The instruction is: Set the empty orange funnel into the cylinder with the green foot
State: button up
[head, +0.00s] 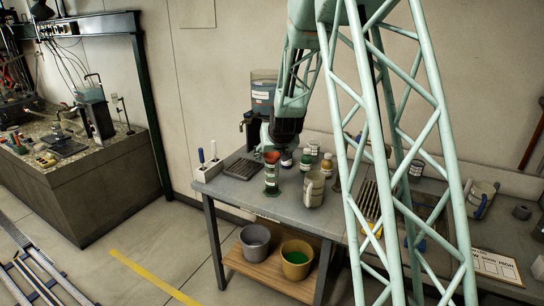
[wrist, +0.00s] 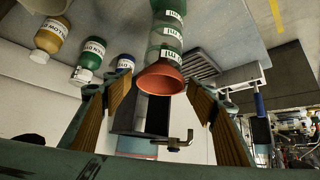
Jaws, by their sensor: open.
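The orange funnel (head: 271,157) sits at the top of the cylinder with the green foot (head: 272,180), which stands upright near the bench's front left. In the wrist view the funnel (wrist: 160,78) has its wide mouth towards me, and the labelled greenish cylinder (wrist: 166,38) is in line behind it. How deep the funnel's stem sits is hidden. My gripper (wrist: 163,94) is open, with one finger on each side of the funnel and visible gaps between. In the head view my dark gripper (head: 285,138) is just above and right of the funnel.
A beige jug (head: 314,189) stands right of the cylinder, with several small bottles (head: 326,165) behind. Two buckets (head: 296,259) are on the lower shelf.

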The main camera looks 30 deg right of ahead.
jog(key=v, duration=1.1)
jog(key=shift+s+r, duration=0.25)
jog(key=shift+a, duration=0.15)
dwell(0.5)
jog(key=s+a+r+n+g+y, duration=0.1)
jog(key=s+a+r, duration=0.35)
jog(key=s, duration=0.35)
jog(key=s+a+r, duration=0.3)
jog(key=s+a, duration=0.3)
jog(key=s, duration=0.2)
jog(key=s+a+r+n+g+y, duration=0.1)
jog(key=s+a+r, duration=0.3)
jog(key=s+a, duration=0.3)
jog(key=s+a+g, duration=0.1)
jog(key=s+a, duration=0.1)
jog(key=s, duration=1.3)
jog(key=s+a+n+g, duration=0.1)
jog(key=s+a, duration=0.2)
jog(key=s, duration=1.3)
jog(key=shift+a+r+g+y, duration=0.2)
jog(key=shift+a+g+y, duration=0.1)
